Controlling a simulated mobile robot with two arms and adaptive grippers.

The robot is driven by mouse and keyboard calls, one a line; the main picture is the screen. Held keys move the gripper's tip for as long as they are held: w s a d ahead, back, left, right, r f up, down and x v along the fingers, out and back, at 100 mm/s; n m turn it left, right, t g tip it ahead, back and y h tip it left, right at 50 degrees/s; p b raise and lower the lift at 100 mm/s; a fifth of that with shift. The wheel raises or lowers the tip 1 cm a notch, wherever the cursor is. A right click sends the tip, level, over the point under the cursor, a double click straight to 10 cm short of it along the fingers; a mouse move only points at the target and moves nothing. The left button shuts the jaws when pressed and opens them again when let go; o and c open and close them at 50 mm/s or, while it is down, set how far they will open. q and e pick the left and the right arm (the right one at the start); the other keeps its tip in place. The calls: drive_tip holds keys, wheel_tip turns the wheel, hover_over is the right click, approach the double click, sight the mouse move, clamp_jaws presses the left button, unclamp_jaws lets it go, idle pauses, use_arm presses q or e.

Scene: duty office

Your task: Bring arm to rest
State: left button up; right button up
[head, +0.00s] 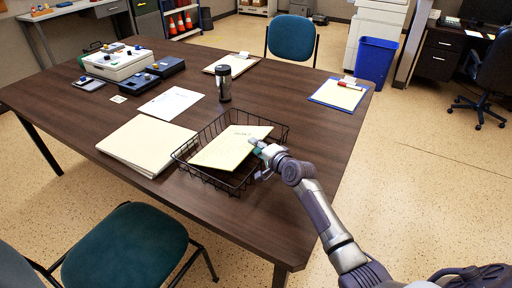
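My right arm comes in from the lower right. Its gripper (260,150) is at the right side of a black wire basket (182,158) on the brown table (80,115). A pale yellow folder (226,149) lies in the basket, tilted, with its right edge close to the gripper's fingertips. The fingers are small and partly hidden, so I cannot tell whether they touch the folder or how far apart they are. My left gripper does not show.
A stack of cream folders (147,143), a paper sheet (171,103), a dark tumbler (224,83), clipboards (338,95) and boxed equipment (118,63) are on the table. Teal chairs (125,250) stand in front and behind. A blue bin (376,60) stands at the back right.

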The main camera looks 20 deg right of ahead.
drive_tip(key=shift+s+f, duration=0.15)
drive_tip(key=shift+f, duration=0.4)
drive_tip(key=s+d, duration=0.2)
drive_tip(key=s, duration=0.1)
drive_tip(key=s+d+p, duration=0.1)
drive_tip(key=s, duration=0.1)
drive_tip(key=shift+d, duration=0.25)
drive_tip(key=shift+r, duration=0.1)
drive_tip(key=shift+s+d+r+p, duration=0.2)
drive_tip(key=shift+r+p, duration=0.25)
drive_tip(key=shift+p, duration=0.2)
drive_tip(key=s+r+p, duration=0.1)
drive_tip(key=d+r+p, duration=0.1)
drive_tip(key=r, duration=0.1)
drive_tip(key=s+d+r+p, duration=0.1)
drive_tip(key=p, duration=0.1)
drive_tip(key=shift+s+r, duration=0.25)
drive_tip(key=shift+s, duration=0.05)
